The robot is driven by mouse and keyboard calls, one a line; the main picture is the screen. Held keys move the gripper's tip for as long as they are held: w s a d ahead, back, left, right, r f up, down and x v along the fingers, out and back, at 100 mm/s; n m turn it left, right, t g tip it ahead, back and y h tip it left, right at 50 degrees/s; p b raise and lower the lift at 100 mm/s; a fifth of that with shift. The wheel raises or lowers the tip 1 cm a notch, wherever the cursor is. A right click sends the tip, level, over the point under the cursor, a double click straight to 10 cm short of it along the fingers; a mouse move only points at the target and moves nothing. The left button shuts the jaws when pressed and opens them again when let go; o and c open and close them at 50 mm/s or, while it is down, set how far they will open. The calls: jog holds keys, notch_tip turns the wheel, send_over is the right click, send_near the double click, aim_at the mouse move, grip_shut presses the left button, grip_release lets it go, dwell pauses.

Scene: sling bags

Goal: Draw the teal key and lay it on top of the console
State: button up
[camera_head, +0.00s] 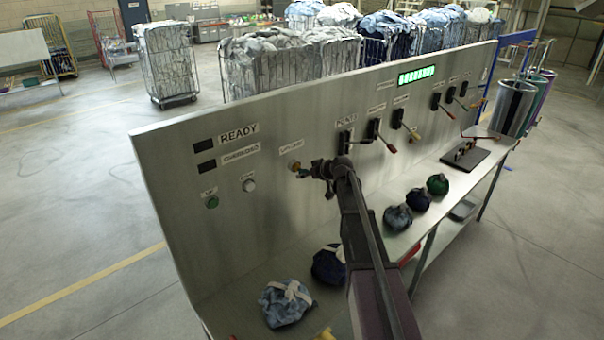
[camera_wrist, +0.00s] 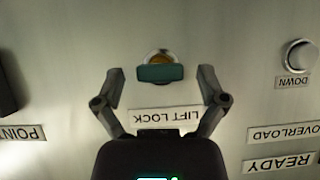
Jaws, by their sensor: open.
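The teal key (camera_wrist: 160,74) sits in the round brass lock (camera_wrist: 159,57) above the LIFT LOCK label, which reads upside down in the wrist view. In the head view the brass lock (camera_head: 295,165) is on the left half of the grey console panel (camera_head: 270,125), with my gripper (camera_head: 303,172) just in front of it; the key is too small to make out there. In the wrist view my gripper (camera_wrist: 161,80) is open, one finger on each side of the key, with a gap on both sides. No contact shows.
Green (camera_head: 211,202) and white (camera_head: 249,185) buttons are left of the lock. Several levers (camera_head: 382,135) line the panel to the right. Tied cloth bags (camera_head: 287,303) and a dark stand (camera_head: 465,156) rest on the shelf below. The panel's top edge (camera_head: 300,86) is bare.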

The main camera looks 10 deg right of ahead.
jog(key=c, duration=1.3)
jog(key=shift+o, duration=0.2)
jog(key=shift+s, duration=0.1)
jog(key=shift+s+d, duration=0.3)
jog(key=shift+s, duration=0.15)
jog(key=shift+s+d, duration=0.15)
jog(key=shift+s, duration=0.05)
jog(key=shift+s+d, duration=0.15)
jog(key=shift+s, duration=0.15)
jog(key=shift+s+d, duration=0.35)
jog(key=shift+s, duration=0.25)
jog(key=shift+s+d, duration=0.5)
jog(key=shift+s, duration=0.35)
jog(key=shift+s, duration=0.1)
